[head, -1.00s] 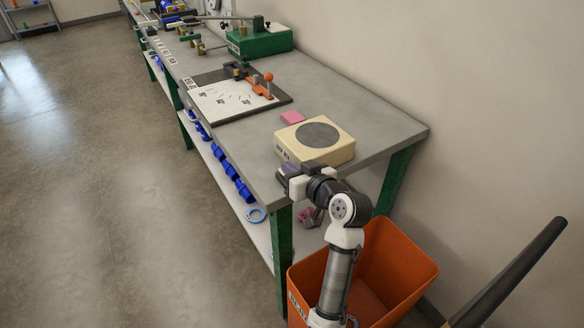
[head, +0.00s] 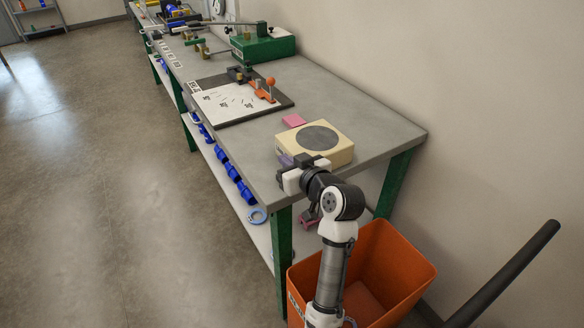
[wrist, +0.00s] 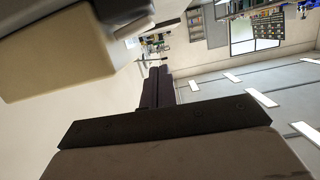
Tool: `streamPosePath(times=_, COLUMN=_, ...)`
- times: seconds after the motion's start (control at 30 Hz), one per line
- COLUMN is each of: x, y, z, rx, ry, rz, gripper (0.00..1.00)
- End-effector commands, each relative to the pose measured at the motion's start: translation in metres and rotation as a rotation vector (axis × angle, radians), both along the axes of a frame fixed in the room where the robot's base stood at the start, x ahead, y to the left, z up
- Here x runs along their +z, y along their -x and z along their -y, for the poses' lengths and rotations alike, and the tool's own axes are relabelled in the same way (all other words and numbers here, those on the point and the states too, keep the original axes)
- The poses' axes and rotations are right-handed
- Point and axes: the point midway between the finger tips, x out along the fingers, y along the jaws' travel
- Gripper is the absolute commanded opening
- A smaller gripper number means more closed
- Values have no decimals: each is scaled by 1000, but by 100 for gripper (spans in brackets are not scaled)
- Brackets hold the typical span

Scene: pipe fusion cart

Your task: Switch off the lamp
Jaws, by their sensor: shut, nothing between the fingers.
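I cannot make out a task lamp or its switch for certain in either view. White ceiling light strips (wrist: 262,98) show in the wrist view, which looks upside down. My gripper (head: 284,161) is at the near front edge of the bench, beside the cream box with a dark round top (head: 330,155). In the wrist view its dark fingers (wrist: 157,84) are together with nothing between them. The cream box (wrist: 60,55) also shows at the upper left there. I cannot tell whether the gripper touches the box.
The grey bench (head: 375,125) runs away along the wall. It carries a pink pad (head: 293,120), a dark board with a white sheet (head: 235,106) and a green machine (head: 264,46). An orange bin (head: 412,262) stands at the bench's near end. The floor at left is clear.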

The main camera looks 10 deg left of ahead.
Motion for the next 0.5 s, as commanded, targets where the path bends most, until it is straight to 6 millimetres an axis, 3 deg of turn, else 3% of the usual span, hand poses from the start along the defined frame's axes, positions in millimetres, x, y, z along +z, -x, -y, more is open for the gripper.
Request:
streamPosePath(times=0.3, x=19, y=51, z=50, rx=-4, ry=0, rz=0, gripper=0)
streamPosePath(times=0.5, x=24, y=67, z=64, rx=-2, ry=-1, rz=0, gripper=0)
